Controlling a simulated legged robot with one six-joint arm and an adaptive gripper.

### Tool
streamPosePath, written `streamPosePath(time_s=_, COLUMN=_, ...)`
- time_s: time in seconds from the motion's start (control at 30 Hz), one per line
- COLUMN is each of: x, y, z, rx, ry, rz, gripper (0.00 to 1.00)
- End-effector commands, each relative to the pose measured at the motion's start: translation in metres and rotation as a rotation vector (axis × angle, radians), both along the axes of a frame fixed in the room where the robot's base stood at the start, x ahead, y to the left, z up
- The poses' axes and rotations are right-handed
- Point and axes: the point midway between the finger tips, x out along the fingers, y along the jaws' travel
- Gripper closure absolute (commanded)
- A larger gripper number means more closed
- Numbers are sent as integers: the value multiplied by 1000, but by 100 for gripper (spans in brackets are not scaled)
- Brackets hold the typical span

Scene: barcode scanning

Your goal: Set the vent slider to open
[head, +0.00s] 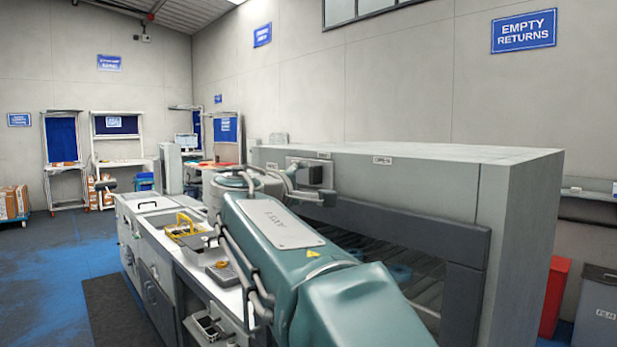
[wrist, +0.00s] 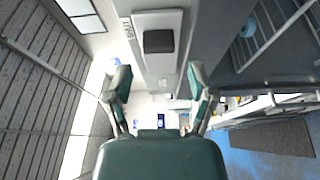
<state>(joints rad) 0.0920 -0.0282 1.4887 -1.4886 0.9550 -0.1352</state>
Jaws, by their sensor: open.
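A pale plate with a dark block, which looks like the vent slider (head: 315,174), is on the front of the grey machine, partly hidden behind my arm. In the wrist view the dark block (wrist: 159,41) sits on its pale plate, with a small label (wrist: 128,28) at the plate's left; I cannot read it surely. My gripper (wrist: 158,86) is open and empty, its two green fingers spread apart. The block appears beyond the fingertips, above the gap between them, and nothing touches it. I cannot tell the slider's setting.
The grey machine (head: 530,200) fills the right, with a dark opening below the plate. A white counter (head: 160,230) with a yellow-handled tray (head: 186,228) stands at left. A red bin (head: 555,295) and a grey bin (head: 598,305) stand at far right.

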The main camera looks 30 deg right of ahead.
Motion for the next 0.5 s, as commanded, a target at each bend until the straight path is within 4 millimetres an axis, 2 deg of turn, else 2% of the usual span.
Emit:
streamPosePath(time_s=0.3, x=31, y=-37, z=1, rx=-8, ry=1, rz=0, gripper=29)
streamPosePath(time_s=0.5, x=41, y=-61, z=0, rx=-4, ry=0, rz=1, gripper=29)
